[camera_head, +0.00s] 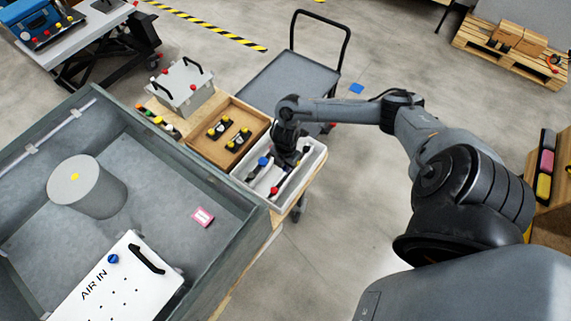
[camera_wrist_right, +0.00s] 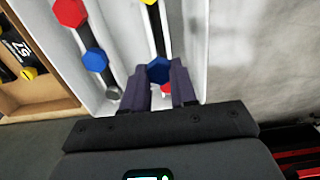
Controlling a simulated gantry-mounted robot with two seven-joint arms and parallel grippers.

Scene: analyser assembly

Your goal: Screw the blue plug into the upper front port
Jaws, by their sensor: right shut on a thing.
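My right gripper (camera_head: 287,163) is over the white tray (camera_head: 316,160). In the right wrist view, its two fingers (camera_wrist_right: 160,88) are shut on a blue plug (camera_wrist_right: 158,70) with a hexagonal head. In the head view the gripper hides that plug. Another blue plug (camera_wrist_right: 95,60) lies in the tray beside a red one (camera_wrist_right: 70,13). The white panel (camera_head: 150,290) marked "AIR IN" lies in the large grey bin and has several small dark holes, a blue round part (camera_head: 113,258) and a black handle (camera_head: 147,253). I cannot tell which hole is the upper front port. My left gripper is out of view.
A wooden box (camera_head: 253,118) with black-and-yellow parts stands beside the tray. The grey bin's wall (camera_head: 240,243) rises between tray and panel. A cart (camera_head: 290,80) stands behind.

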